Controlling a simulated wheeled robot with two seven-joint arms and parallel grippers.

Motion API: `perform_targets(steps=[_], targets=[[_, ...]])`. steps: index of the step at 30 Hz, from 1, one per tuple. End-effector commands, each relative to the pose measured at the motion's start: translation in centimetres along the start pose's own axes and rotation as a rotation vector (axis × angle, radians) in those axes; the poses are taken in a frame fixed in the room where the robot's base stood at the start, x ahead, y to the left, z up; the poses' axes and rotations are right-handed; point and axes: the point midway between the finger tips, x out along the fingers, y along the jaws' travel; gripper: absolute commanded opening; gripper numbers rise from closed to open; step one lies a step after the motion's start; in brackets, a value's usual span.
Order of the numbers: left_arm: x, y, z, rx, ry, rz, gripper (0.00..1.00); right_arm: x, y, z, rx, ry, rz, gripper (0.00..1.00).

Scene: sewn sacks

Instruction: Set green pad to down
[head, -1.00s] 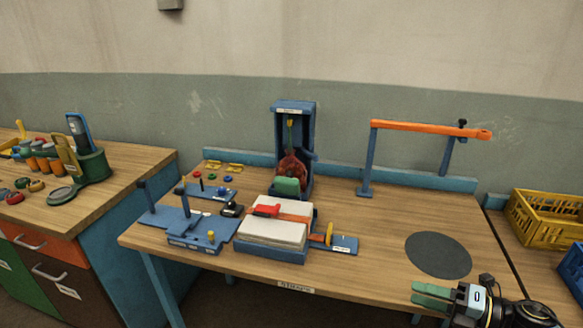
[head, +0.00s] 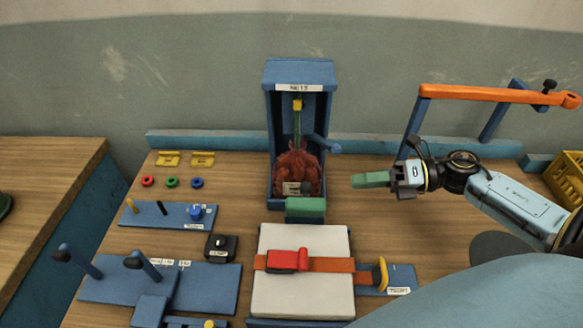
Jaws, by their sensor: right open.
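The green pad (head: 305,208) is a small block at the front foot of the upright blue stand (head: 272,150). I cannot tell whether it counts as up or down. A dark red sack (head: 297,168) with a small tag sits inside the stand, under a yellow and green rod (head: 297,112). A blue lever (head: 325,143) sticks out from the stand's right side. My right gripper (head: 356,181) has green fingers pointing left. It is open and empty, to the right of the stand and a little above and right of the pad. My left gripper is out of view.
A white block with an orange strap and red buckle (head: 288,260) lies in front of the pad. Blue plates with pegs and levers (head: 165,285) stand at left, with coloured rings (head: 172,182) behind. An orange bar on blue posts (head: 490,94) stands behind my right arm.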

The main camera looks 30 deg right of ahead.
Motion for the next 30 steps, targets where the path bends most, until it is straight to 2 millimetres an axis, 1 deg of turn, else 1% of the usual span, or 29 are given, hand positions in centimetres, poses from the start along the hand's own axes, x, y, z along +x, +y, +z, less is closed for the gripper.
perform_targets(steps=[1, 3, 5, 9, 13, 18, 21, 24, 30], targets=[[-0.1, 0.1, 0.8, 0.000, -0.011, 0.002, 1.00, 0.5, 0.1, 0.0, -0.001, 0.000, 0.002, 0.45], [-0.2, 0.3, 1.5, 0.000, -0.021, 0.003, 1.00, 1.5, 0.1, 0.1, -0.003, -0.001, 0.002, 0.45], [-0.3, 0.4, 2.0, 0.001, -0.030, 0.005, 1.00, 2.5, 0.2, 0.1, -0.003, -0.001, 0.004, 0.45], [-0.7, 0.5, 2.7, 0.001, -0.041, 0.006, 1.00, 5.6, 0.2, 0.2, -0.003, -0.003, 0.005, 0.45], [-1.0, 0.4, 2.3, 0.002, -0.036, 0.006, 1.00, 8.3, 0.2, 0.2, -0.001, -0.003, 0.004, 0.45], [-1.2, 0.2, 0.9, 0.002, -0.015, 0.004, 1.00, 11.1, 0.1, 0.2, 0.000, -0.004, 0.003, 0.45], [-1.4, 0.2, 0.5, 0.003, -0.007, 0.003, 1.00, 12.1, 0.1, 0.1, 0.001, -0.003, 0.001, 0.45], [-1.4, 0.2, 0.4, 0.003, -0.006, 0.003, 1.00, 12.7, 0.0, 0.1, 0.002, -0.001, 0.000, 0.45], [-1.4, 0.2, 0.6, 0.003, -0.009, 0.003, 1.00, 13.0, 0.0, 0.0, 0.001, -0.001, -0.001, 0.45]])
